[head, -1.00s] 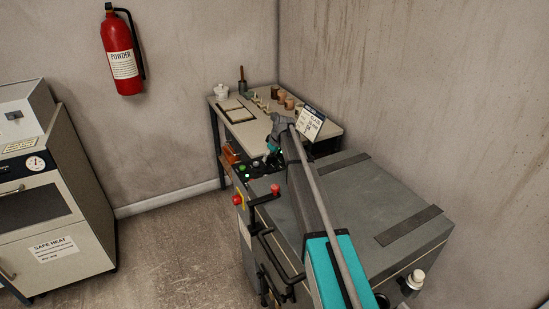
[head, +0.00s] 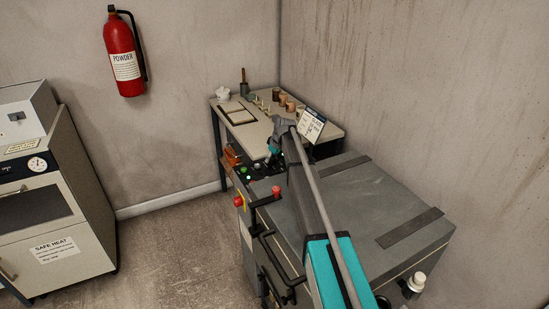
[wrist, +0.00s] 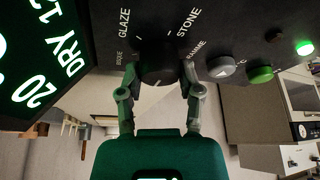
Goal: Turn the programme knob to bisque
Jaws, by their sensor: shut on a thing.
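The black programme knob (wrist: 157,66) shows at the top middle of the wrist view, on a dark panel. The words GLAZE and STONE are printed around it, with a partly hidden word at its left that looks like BISQUE. My gripper (wrist: 159,84) is shut on the knob, one finger on each side of it. White marks show by the knob, but I cannot tell which word its pointer faces. In the head view my gripper (head: 272,162) is small at the kiln's control panel (head: 262,171), and the knob is hidden there.
A lit display (wrist: 40,70) is left of the knob; a grey button (wrist: 222,66) and green button (wrist: 261,74) are right. A red knob (head: 238,201) and black handle (head: 275,250) stick out from the kiln (head: 340,208). A worktable (head: 300,120) stands behind.

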